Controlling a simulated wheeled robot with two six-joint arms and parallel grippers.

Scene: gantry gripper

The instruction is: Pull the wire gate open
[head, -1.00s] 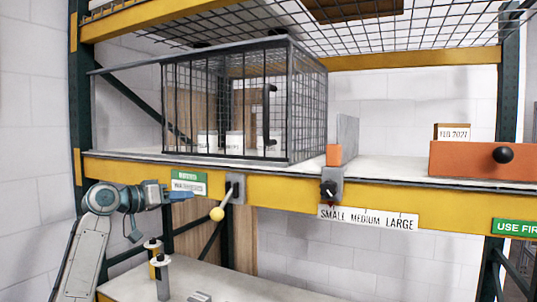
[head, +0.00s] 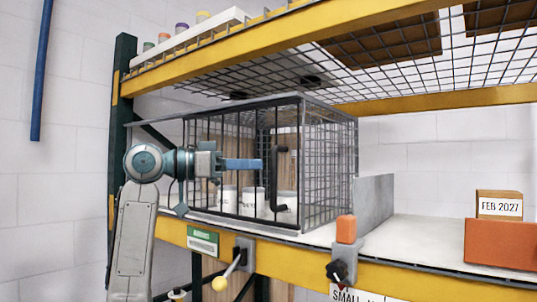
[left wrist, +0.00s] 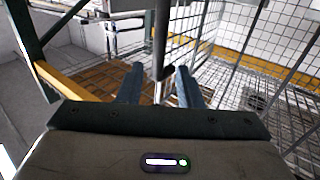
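The wire gate (head: 225,198) is the black barred front of a wire cage on the shelf. It looks closed in the head view. Its black upright handle (head: 274,182) is at the gate's right side. My left gripper (head: 260,164) is in front of the gate, level with the handle's upper part, its blue fingertips just left of the handle. In the left wrist view my left gripper (left wrist: 160,84) has its fingers apart, with a dark upright bar, apparently the handle (left wrist: 161,45), lined up between them. I cannot tell whether they touch. My right gripper is not in view.
White cups (head: 253,197) stand inside the cage. A grey panel (head: 374,205) and an orange block (head: 346,229) are to its right. A yellow-knobbed lever (head: 220,284) and black knob (head: 336,271) stick out from the yellow beam below. A mesh shelf is overhead.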

